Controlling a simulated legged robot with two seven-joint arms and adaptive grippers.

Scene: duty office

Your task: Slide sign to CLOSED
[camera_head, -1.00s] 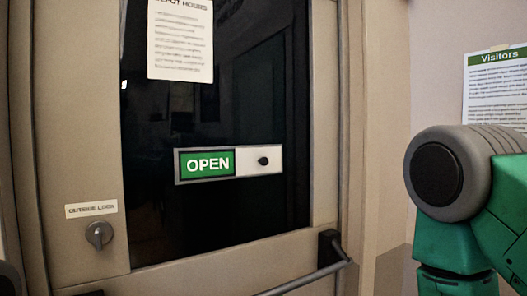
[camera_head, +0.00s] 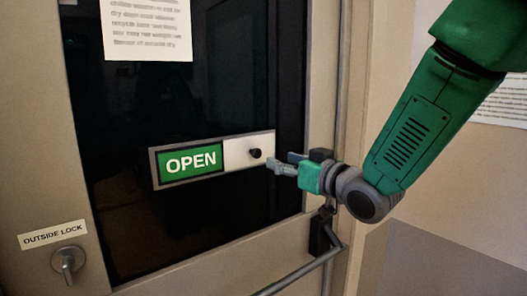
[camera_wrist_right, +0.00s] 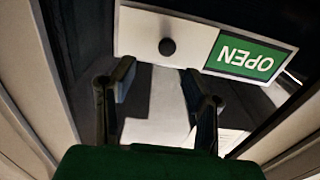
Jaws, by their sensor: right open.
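The sliding sign (camera_head: 212,159) is mounted on the dark door window and shows a green OPEN panel (camera_head: 194,161) on its left. Its white slider with a black knob (camera_head: 255,153) covers the right part. My right gripper (camera_head: 271,163) is open and empty just right of the knob, its fingers pointing left toward it. In the right wrist view, the sign appears upside down, with the knob (camera_wrist_right: 167,46) beyond the two spread fingers (camera_wrist_right: 155,80) and apart from them. My left gripper is not in view.
The beige door has a push bar (camera_head: 300,272) below right of the sign, with a dark bracket (camera_head: 322,232) under my right wrist. An outside lock knob (camera_head: 68,260) is at lower left. A paper notice (camera_head: 147,28) hangs above the sign.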

